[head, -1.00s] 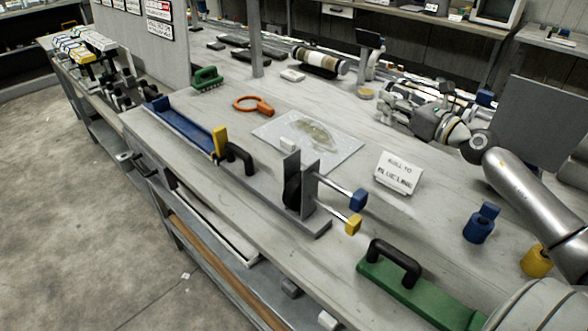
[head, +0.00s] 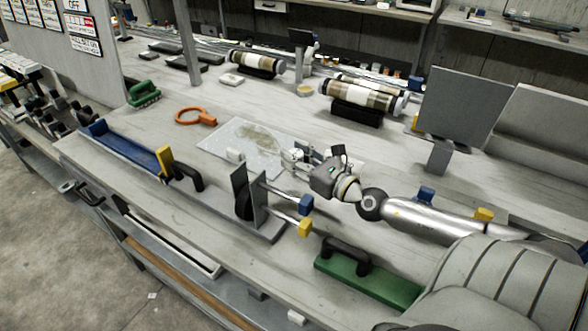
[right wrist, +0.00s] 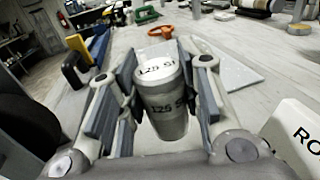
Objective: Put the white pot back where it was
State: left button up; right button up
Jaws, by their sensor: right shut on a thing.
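The white pot (right wrist: 165,105) stands between the fingers of my right gripper (right wrist: 168,88) in the right wrist view. It is a small tapered pot with dark lettering on its lid and side. The fingers are closed against its two sides. In the head view my right gripper (head: 294,157) is over the bench, by the right end of the pale mat (head: 215,140). The pot is too small there to make out clearly, and I cannot tell whether its base touches the bench. My left gripper is not in view.
A stand with blue and yellow knobs (head: 240,192) is just in front of my right gripper. A lettered white card (right wrist: 297,135) is close on its right. An orange ring tool (head: 196,117), a green brush (head: 143,93) and a green handled block (head: 365,275) lie on the bench.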

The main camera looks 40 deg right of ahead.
jog(key=f, duration=0.1)
jog(key=a+f+b, duration=0.1)
jog(key=f, duration=0.1)
jog(key=shift+s+f, duration=0.1)
jog(key=shift+f, duration=0.45)
jog(key=shift+f+b, duration=0.15)
jog(key=shift+b, duration=0.2)
jog(key=o, duration=1.2)
